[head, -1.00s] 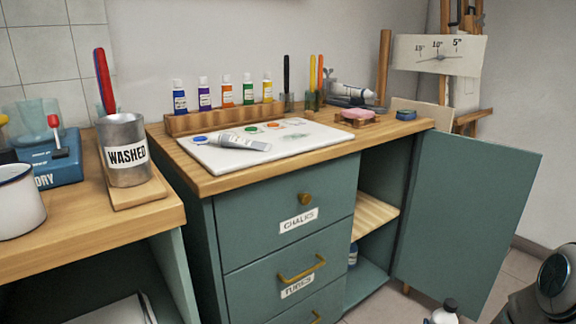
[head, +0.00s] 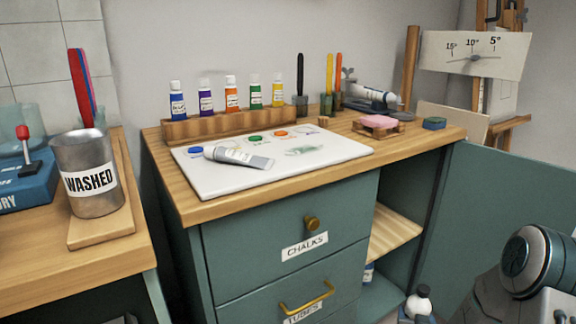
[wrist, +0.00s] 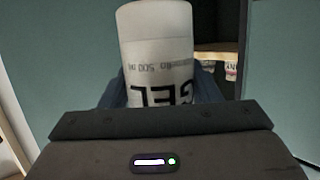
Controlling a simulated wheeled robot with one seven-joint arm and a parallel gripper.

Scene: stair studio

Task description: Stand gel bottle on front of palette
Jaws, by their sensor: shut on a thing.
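The white palette (head: 225,185) lies on the wooden cabinet top, with paint dabs and a grey tube (head: 238,157) lying across its left part. In the head view the bottle's top (head: 418,302) shows low at the bottom right, below the cabinet top and in front of the lower shelf.
A rack of paint tubes (head: 225,122) stands behind the palette. The cabinet door (head: 500,190) hangs open at right. The "WASHED" can (head: 90,175) stands on the left counter. The palette's front area is clear.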

